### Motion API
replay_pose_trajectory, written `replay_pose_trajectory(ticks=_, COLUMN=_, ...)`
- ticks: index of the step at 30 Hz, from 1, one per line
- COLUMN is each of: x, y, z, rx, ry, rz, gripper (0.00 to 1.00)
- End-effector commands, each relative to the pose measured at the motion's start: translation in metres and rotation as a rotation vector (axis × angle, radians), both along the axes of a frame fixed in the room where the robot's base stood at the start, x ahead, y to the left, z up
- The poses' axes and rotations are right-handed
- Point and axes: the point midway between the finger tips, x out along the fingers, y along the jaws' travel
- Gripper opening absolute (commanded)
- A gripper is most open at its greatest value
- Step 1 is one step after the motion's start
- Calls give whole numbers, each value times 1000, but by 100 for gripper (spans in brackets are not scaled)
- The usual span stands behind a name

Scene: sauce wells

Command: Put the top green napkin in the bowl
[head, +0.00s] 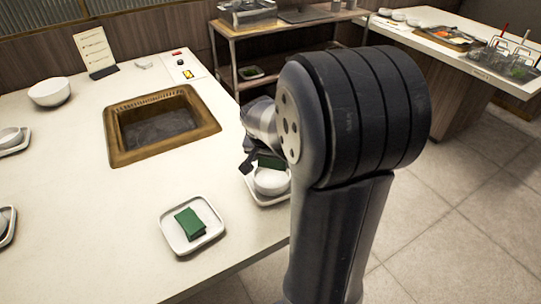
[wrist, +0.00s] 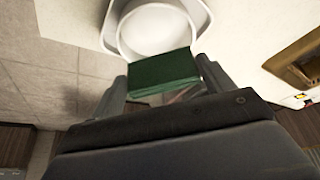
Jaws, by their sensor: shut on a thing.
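A folded green napkin (wrist: 160,74) is between the two fingers of my gripper (wrist: 162,80), which is shut on it. The bowl shows in the wrist view (wrist: 157,28) just beyond the napkin's edge. Whether the napkin touches the bowl I cannot tell. More green napkin (head: 190,224) lies folded on a white square plate (head: 172,236) nearer the front. My arm hides part of the bowl and its plate in the head view.
A square brown-rimmed well (head: 113,154) is sunk in the white table (head: 75,215). A larger white bowl (head: 50,92) and a standing card (head: 95,51) are at the back left. A shelf cart (head: 225,35) stands behind.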

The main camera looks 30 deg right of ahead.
Motion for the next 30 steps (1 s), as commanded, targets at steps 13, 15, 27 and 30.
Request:
replay_pose_trajectory(ticks=13, x=0, y=0, z=-35, rx=-1, ry=-1, rz=0, gripper=55)
replay_pose_trajectory(ticks=15, x=0, y=0, z=-35, rx=-1, ry=-1, rz=0, gripper=55)
replay_pose_trajectory(ticks=27, x=0, y=0, z=-35, rx=0, ry=-1, rz=-1, gripper=98)
replay_pose_trajectory(ticks=30, x=0, y=0, z=-35, rx=0, ry=-1, rz=-1, gripper=100)
